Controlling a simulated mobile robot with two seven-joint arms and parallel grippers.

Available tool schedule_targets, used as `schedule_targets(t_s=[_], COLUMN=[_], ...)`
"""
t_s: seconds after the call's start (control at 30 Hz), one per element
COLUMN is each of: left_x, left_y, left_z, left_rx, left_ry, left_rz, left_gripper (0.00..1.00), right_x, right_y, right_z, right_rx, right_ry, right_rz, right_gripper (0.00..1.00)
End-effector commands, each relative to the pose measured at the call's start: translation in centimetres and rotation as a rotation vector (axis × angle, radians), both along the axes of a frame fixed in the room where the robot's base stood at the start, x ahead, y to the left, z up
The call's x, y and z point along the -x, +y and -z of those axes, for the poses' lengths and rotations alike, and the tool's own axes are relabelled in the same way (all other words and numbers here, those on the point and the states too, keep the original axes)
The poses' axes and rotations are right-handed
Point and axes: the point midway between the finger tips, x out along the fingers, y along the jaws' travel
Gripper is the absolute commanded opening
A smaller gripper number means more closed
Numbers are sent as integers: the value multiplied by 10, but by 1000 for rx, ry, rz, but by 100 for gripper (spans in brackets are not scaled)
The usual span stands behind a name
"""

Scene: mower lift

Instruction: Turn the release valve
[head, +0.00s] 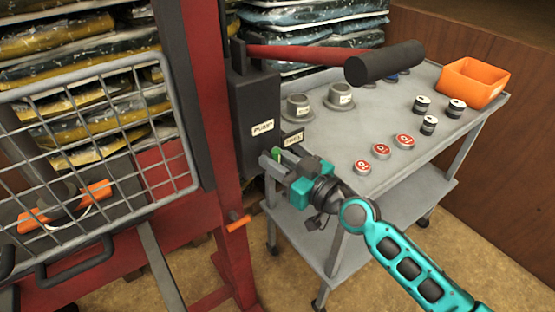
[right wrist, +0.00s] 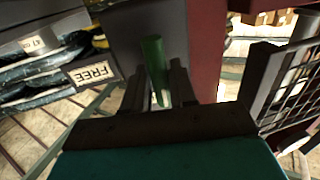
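In the head view a small part of the green handle (head: 277,153) shows at the fingertips. My right gripper (head: 273,160) reaches the handle from the right. In the right wrist view its fingers (right wrist: 157,92) lie close on both sides of the handle and look shut on it. The fingers hide part of the handle's base in the head view. My left gripper is not in view.
The dark pump block (head: 256,110) has a red lever with a black grip (head: 385,63) above my right arm. A wire mesh guard (head: 95,150) stands left of the red post (head: 215,100). A grey cart (head: 375,125) with buttons, cylinders and an orange bin (head: 473,82) stands at right.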

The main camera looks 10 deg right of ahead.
Motion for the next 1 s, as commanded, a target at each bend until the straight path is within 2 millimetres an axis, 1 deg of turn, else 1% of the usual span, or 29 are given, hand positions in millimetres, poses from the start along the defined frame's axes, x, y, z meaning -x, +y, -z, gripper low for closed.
schedule_targets(t_s=[0.03, 0.2, 0.43, 0.57, 0.77, 1.0], left_x=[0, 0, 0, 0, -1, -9], left_y=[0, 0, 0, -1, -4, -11], left_z=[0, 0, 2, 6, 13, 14], left_rx=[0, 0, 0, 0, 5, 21], left_ry=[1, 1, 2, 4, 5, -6], left_rz=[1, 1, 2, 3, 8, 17], left_gripper=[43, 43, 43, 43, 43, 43], right_x=[-1, -1, -1, -2, -2, -3], right_y=[-1, -2, -2, -3, -4, -6], right_z=[0, 0, 0, 1, 2, 4], right_rx=[1, 0, -8, -41, -147, -345], right_ry=[-1, -1, 2, 14, 56, 136], right_rz=[3, 4, 5, 6, 6, 7], right_gripper=[15, 0, 0, 0, 0, 0])
